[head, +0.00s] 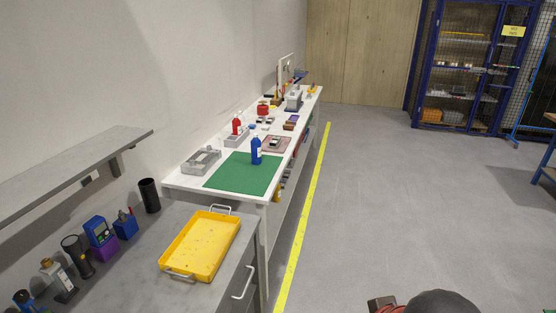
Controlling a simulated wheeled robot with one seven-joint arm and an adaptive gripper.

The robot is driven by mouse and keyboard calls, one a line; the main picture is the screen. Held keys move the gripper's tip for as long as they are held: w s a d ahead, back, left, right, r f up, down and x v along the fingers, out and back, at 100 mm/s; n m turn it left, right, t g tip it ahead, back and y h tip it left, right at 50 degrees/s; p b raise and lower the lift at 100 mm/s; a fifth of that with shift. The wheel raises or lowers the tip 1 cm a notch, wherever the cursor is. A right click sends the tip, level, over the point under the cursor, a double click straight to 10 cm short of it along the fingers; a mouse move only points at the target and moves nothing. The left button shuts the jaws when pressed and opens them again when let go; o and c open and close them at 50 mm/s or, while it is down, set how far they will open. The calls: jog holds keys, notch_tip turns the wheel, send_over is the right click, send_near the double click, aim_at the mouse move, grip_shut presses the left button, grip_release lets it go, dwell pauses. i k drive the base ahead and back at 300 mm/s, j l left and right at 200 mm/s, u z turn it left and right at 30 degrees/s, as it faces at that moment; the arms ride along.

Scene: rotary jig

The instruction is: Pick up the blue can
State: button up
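A blue can (256,154), shaped like a bottle with a narrow top and a pale label, stands upright on the white bench. It is at the far right part of the green mat (236,178). Nothing touches or covers it from this view. My gripper cannot be made out. A dark rounded part at the bottom edge may belong to my own arm.
A grey tray (201,160) and a red bottle (237,126) stand near the can. A yellow tray (201,245) lies on the nearer grey bench (150,290). A blue cage cabinet (419,66) stands far back.

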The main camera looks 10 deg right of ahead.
aim_at(256, 148)
jog(key=i+l+u, duration=0.3)
jog(key=i, duration=0.2)
jog(key=i+l+u, duration=0.3)
jog(key=i, duration=0.3)
jog(key=i+l+u, duration=0.35)
jog(key=i, duration=0.25)
jog(key=i+l+u, duration=0.3)
jog(key=i, duration=0.25)
jog(key=l, duration=0.1)
